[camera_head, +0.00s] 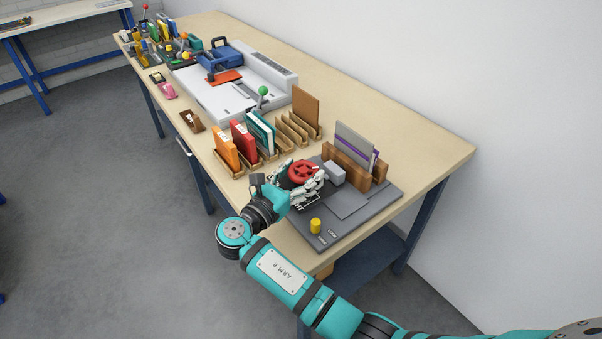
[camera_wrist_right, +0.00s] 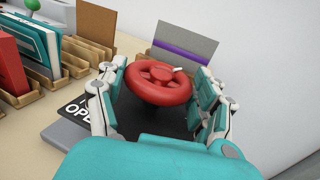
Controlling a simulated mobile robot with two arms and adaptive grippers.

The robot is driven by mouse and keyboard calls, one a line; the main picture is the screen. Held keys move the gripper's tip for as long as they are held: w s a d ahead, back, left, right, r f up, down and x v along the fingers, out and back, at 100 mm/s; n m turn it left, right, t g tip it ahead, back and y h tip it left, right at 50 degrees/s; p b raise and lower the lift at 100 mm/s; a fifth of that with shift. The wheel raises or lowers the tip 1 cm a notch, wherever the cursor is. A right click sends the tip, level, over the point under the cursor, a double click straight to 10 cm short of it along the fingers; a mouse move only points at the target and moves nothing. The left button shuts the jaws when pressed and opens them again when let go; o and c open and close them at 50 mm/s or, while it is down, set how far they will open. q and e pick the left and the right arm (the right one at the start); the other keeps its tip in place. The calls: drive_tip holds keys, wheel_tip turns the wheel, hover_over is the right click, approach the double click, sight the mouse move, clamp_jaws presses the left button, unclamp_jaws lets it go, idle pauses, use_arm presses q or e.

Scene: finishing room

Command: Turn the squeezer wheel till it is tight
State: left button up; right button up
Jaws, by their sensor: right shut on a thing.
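The squeezer wheel (camera_head: 303,172) is a red wheel with spokes at the back left of a dark grey base plate (camera_head: 365,214). My right gripper (camera_head: 306,183) is around the wheel. In the right wrist view the wheel (camera_wrist_right: 160,82) sits between the fingers of my right gripper (camera_wrist_right: 160,90), which are shut on it from both sides. A small white mark shows on the wheel's rim. Lettering on the plate is partly hidden by the gripper. Grey and purple-edged sheets (camera_head: 355,147) stand in a wooden holder (camera_head: 347,171) behind the wheel. My left gripper is out of view.
A yellow knob (camera_head: 315,225) stands near the plate's front edge. Wooden racks (camera_head: 290,131) with orange, red and teal books (camera_head: 260,131) stand to the left. A large white machine (camera_head: 215,98) is farther back. A white wall runs along the right.

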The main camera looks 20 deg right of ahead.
sight(301, 172)
idle(0.3)
drive_tip(key=o, duration=1.2)
drive_tip(key=shift+r, duration=5)
